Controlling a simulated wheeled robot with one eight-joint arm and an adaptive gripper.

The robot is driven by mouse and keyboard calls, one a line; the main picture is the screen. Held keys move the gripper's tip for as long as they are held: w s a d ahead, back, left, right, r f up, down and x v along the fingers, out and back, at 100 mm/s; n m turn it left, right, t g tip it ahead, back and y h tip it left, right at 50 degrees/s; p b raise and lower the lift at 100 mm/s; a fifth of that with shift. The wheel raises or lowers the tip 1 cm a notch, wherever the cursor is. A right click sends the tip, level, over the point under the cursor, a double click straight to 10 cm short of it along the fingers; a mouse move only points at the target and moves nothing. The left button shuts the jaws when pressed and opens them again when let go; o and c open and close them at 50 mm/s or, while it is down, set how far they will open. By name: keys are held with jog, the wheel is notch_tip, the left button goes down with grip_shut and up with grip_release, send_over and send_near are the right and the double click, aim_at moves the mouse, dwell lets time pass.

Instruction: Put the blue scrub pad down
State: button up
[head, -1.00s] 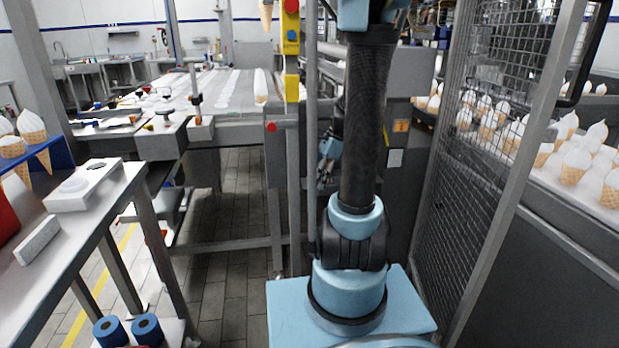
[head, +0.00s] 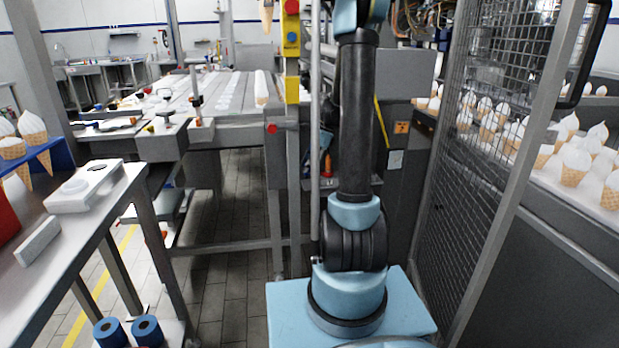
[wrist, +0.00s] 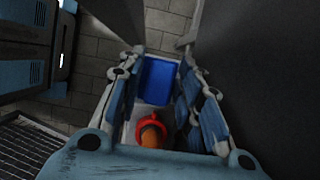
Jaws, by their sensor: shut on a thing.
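The blue scrub pad (wrist: 158,80) shows in the wrist view as a flat blue block between the fingertips of my gripper (wrist: 160,68). The fingers stand on its left and right sides and are shut on it. Its underside and far side are hidden, and I cannot tell how high it is held. In the head view my gripper and the pad do not show; my arm stands in front of that area.
A steel table (head: 105,215) stands left, with a white block (head: 38,241). A mesh guard (head: 470,170) is close on the right. Tiled floor (head: 232,215) lies open between.

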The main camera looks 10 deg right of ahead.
aim_at(310, 184)
jog(key=shift+w+f, duration=0.15)
jog(key=shift+f, duration=2.3)
jog(key=o, duration=1)
jog(key=shift+f, duration=0.1)
jog(key=shift+c, duration=0.2)
